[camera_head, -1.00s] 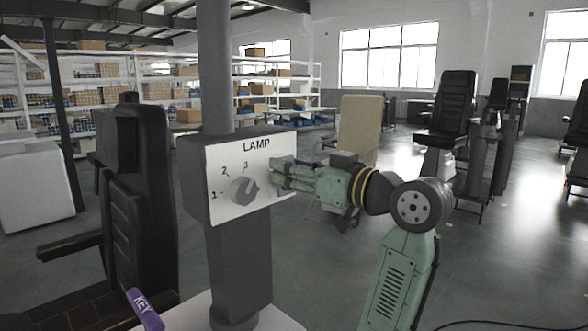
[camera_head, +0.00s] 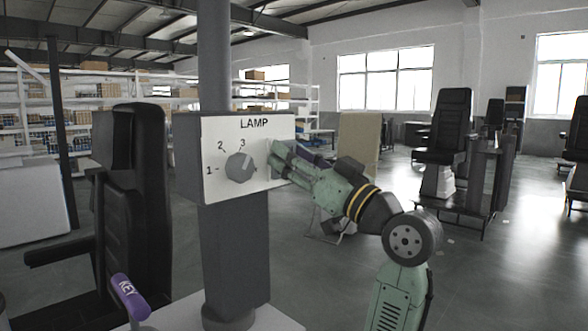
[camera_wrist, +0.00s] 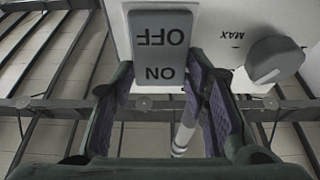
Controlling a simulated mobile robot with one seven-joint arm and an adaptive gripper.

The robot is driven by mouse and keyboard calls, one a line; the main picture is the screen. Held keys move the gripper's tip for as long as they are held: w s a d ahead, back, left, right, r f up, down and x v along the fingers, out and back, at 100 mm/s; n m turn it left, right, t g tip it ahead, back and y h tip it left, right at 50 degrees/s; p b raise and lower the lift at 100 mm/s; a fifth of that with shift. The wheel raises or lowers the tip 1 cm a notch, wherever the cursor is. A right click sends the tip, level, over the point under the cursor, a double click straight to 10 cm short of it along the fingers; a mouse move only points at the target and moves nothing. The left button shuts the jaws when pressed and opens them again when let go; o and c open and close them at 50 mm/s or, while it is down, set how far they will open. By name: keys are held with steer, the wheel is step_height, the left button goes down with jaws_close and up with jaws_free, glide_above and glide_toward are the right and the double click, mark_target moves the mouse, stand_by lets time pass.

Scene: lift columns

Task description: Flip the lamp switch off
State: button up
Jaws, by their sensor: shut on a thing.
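The lamp box has a white panel marked LAMP (camera_head: 222,130) and stands on a dark column. The grey rocker switch (camera_wrist: 158,50), with ON and OFF lettering upside down, fills the upper middle of the wrist view. My gripper (camera_wrist: 161,84) has its purple-padded fingers on either side of the switch's ON end and is shut on it. In the head view my gripper (camera_head: 276,158) is at the panel's right side and hides most of the switch. Which way the rocker is tilted is hard to tell.
A round grey knob (camera_head: 239,167) with marks 1, 2, 3 is left of my gripper; it shows beside the MAX label in the wrist view (camera_wrist: 274,62). A purple KEY-labelled object (camera_head: 130,297) and black chair (camera_head: 135,210) stand at left.

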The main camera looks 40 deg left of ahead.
steer(key=o, duration=1.1)
steer(key=shift+o, duration=0.2)
steer(key=v, duration=1.2)
